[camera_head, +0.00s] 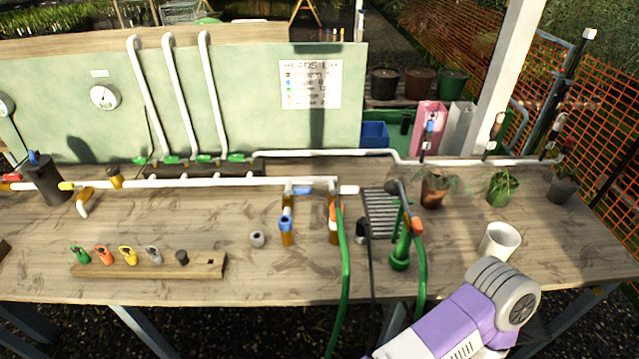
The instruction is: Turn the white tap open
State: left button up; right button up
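I cannot pick out a clearly white tap handle. Several green-based valves (204,158) sit under the white risers at the back panel. A purple and white link of my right arm comes in at the lower right; its gripper is not visible. My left gripper is not in view.
A wooden rack (150,267) holds coloured tags. A small grey-white ring (257,239) lies to its right. Green hoses (345,285) hang over the front edge. A white cup (499,241) and potted plants (500,188) stand at the right.

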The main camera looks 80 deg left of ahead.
aim_at(343, 189)
jog(key=u, duration=2.15)
